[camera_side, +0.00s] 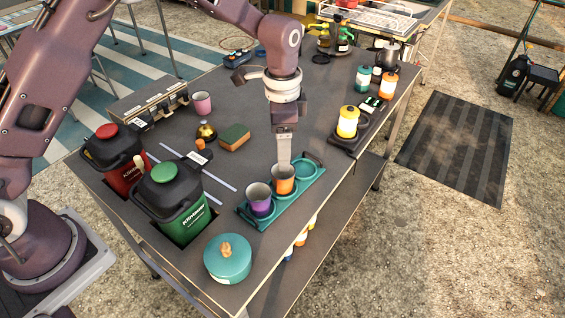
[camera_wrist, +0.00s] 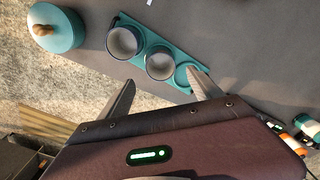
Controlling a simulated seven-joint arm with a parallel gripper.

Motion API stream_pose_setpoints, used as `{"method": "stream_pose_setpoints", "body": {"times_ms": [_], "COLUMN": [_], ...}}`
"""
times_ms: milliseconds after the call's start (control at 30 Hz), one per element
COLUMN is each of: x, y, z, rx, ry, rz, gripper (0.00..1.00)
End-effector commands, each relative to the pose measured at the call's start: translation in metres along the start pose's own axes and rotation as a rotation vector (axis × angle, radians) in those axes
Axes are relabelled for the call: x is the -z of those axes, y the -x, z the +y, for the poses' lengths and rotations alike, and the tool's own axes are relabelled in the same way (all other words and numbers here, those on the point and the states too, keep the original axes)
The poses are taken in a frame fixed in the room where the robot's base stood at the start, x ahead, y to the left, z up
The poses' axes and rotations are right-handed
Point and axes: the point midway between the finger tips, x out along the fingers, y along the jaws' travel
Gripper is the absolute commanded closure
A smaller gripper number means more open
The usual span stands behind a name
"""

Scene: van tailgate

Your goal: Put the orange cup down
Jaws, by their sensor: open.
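The orange cup (camera_side: 283,182) stands upright in the middle of a teal tray (camera_side: 310,170), with the purple cup (camera_side: 259,202) beside it at the tray's near left end. In the wrist view the orange cup (camera_wrist: 160,64) and the purple cup (camera_wrist: 125,42) show from above, mouths up. The tray's far end holds an empty round recess (camera_wrist: 187,74). My gripper (camera_side: 284,160) is just above and behind the orange cup in the side view. In the wrist view its fingers (camera_wrist: 160,85) are spread apart, with nothing seen between them. Whether a finger touches the cup cannot be told.
A teal lidded pot (camera_side: 228,258) stands near the front corner. Green (camera_side: 172,200) and red (camera_side: 115,158) canisters stand at left. A yellow lantern (camera_side: 347,122) stands right of my arm. A pink cup (camera_side: 201,103) and a sponge block (camera_side: 234,137) are behind. Table right of the pot is clear.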

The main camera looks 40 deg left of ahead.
Motion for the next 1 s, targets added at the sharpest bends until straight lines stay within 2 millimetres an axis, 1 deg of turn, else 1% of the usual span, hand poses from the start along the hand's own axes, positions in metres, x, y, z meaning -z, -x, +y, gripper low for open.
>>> {"method": "stream_pose_setpoints", "body": {"times_ms": [33, 100, 267, 300, 367, 433, 467, 500, 567, 600, 667, 700, 767, 800, 833, 900, 1000], "x": [0.000, 0.000, -0.001, -0.002, -0.007, -0.023, -0.033, -0.050, -0.080, -0.101, -0.135, -0.158, -0.189, -0.208, -0.219, -0.241, -0.258], "y": [0.005, 0.008, 0.010, 0.013, 0.028, 0.063, 0.082, 0.107, 0.142, 0.162, 0.186, 0.197, 0.205, 0.206, 0.204, 0.198, 0.190], "z": [0.000, 0.000, 0.000, 0.000, 0.001, 0.004, 0.008, 0.015, 0.030, 0.042, 0.064, 0.080, 0.104, 0.119, 0.128, 0.146, 0.160], "rx": [0.001, 0.001, 0.000, 0.002, 0.005, 0.014, 0.020, 0.027, 0.040, 0.051, 0.073, 0.090, 0.120, 0.140, 0.154, 0.183, 0.210], "ry": [-0.001, -0.001, 0.000, 0.006, 0.037, 0.110, 0.152, 0.214, 0.312, 0.377, 0.473, 0.535, 0.625, 0.679, 0.716, 0.786, 0.848], "rz": [0.000, 0.000, -0.001, 0.004, 0.021, 0.062, 0.085, 0.119, 0.169, 0.204, 0.256, 0.290, 0.338, 0.366, 0.384, 0.418, 0.447], "gripper": [0.26, 0.26, 0.26, 0.26, 0.26, 0.26, 0.26, 0.26, 0.26, 0.26, 0.26, 0.26, 0.26, 0.26, 0.26, 0.26, 0.26]}}
